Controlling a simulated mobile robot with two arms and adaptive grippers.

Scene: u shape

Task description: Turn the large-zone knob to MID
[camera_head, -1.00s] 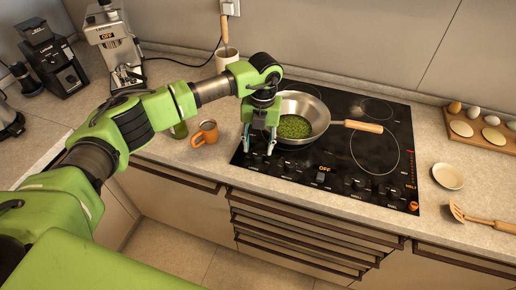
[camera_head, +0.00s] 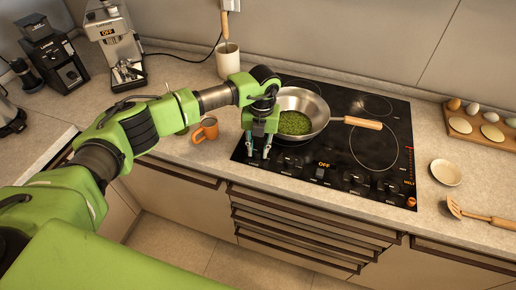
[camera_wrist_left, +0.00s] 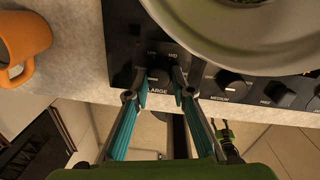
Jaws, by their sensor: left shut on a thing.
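The large-zone knob (camera_wrist_left: 159,76) is a dark round knob at the front left of the black cooktop (camera_head: 345,160). In the left wrist view it sits above the word LARGE, with small markings including MID above it. My left gripper (camera_head: 258,154) points down at the cooktop's front left corner. In the left wrist view its two fingertips (camera_wrist_left: 160,88) are closed on the sides of the knob. The knob's pointer is too dark to read. In the head view the fingers hide the knob. My right gripper is not in view.
A steel pan (camera_head: 302,111) with green contents stands close behind my left gripper, its wooden handle to the right. An orange mug (camera_head: 206,130) stands to the left. The MEDIUM knob (camera_wrist_left: 234,82) and other knobs line the front edge. An OFF display (camera_head: 324,164) is lit.

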